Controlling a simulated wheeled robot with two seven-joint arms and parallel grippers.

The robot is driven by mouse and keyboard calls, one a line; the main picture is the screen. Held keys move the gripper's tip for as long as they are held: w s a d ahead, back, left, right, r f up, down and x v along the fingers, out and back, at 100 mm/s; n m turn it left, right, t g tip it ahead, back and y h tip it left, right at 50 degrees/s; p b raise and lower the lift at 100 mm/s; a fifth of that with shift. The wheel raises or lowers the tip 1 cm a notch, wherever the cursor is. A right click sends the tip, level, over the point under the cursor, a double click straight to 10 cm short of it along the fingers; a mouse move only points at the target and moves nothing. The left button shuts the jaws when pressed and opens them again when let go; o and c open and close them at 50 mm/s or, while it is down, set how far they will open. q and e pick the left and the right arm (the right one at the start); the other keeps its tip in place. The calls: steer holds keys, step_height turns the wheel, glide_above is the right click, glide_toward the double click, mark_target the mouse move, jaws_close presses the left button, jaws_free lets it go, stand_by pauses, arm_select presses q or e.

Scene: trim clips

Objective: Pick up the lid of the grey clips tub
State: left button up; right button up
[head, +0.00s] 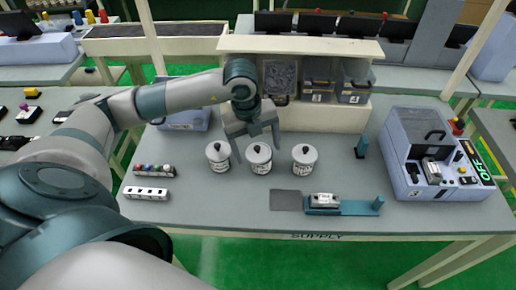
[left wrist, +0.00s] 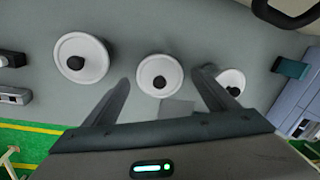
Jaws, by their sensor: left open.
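Three white tubs with lids and black knobs stand in a row on the table: a left tub (head: 218,157), a middle tub (head: 259,158) and a right tub (head: 304,158). Their front labels are too small to read, so I cannot tell which is the grey clips tub. My left gripper (head: 256,147) is open and empty, pointing down just over and behind the middle tub. In the left wrist view, the middle lid (left wrist: 160,84) shows between the open fingertips, with the left lid (left wrist: 82,58) and right lid (left wrist: 231,82) to either side. My right gripper is out of view.
A shelf (head: 320,118) with several bins stands behind the tubs. Two small strips of parts (head: 145,193) lie at left. A teal fixture (head: 350,207) holding a part and a grey mat (head: 286,200) lie in front. A blue-grey machine (head: 425,155) stands at right.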

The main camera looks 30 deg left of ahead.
mark_target(260, 147)
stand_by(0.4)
arm_select(q)
steer(key=c, duration=1.2)
steer(key=shift+o, duration=0.2)
steer(key=shift+r, duration=0.1)
steer(key=shift+r+b, duration=0.5)
step_height(260, 147, up, 2)
steer(key=shift+w+r+b, duration=0.1)
steer(key=shift+b, duration=0.5)
steer(key=d+r+b, duration=0.3)
steer(key=d+r, duration=0.4)
steer(key=d, duration=0.4)
steer(key=shift+d+r, duration=0.3)
steer(key=shift+d, duration=0.1)
